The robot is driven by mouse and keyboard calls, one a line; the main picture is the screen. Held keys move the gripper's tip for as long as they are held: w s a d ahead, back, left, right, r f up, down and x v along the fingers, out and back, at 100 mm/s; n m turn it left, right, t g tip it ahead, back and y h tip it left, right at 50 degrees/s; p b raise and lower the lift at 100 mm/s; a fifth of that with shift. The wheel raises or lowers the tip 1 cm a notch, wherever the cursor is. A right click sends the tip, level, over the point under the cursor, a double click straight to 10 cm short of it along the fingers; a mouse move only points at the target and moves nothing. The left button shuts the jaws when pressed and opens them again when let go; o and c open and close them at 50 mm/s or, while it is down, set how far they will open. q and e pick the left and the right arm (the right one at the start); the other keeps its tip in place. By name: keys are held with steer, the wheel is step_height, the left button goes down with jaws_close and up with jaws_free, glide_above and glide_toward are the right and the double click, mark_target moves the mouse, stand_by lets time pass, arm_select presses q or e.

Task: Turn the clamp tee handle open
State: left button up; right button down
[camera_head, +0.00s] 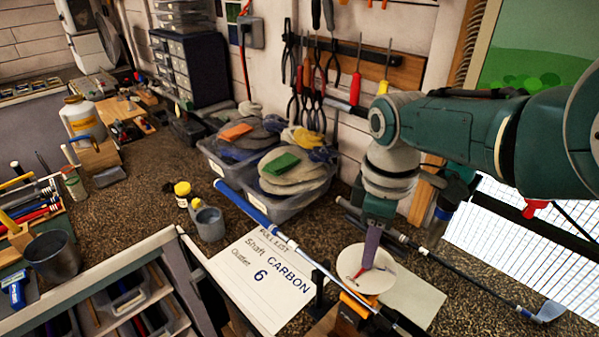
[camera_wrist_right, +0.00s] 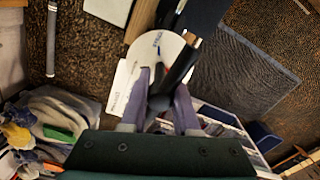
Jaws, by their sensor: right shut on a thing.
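My right gripper (camera_head: 364,270) comes down from the right arm over a round white disc (camera_head: 350,262) in the head view. In the right wrist view my two purple fingers (camera_wrist_right: 166,100) are shut on a dark bar, which looks like the clamp tee handle (camera_wrist_right: 178,68). Its copper-coloured end points up and to the right, past the fingertips. In the head view the fingers hide most of the handle. An orange clamp part (camera_head: 357,304) shows just below the disc. A golf club with a blue grip (camera_head: 243,205) runs diagonally to the clamp. My left gripper is not in view.
A white paper sheet (camera_head: 250,285) lies left of the clamp. Bins of cloths and pads (camera_head: 290,190) stand behind the club. A grey cup (camera_head: 209,224) is left of the grip. Another club's head (camera_head: 548,312) lies at the right. Tools hang on the wall.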

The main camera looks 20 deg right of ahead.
steer(key=n, duration=0.4)
steer(key=shift+n, duration=0.4)
stand_by(0.4)
steer(key=c, duration=0.7)
jaws_free()
steer(key=shift+o, duration=0.2)
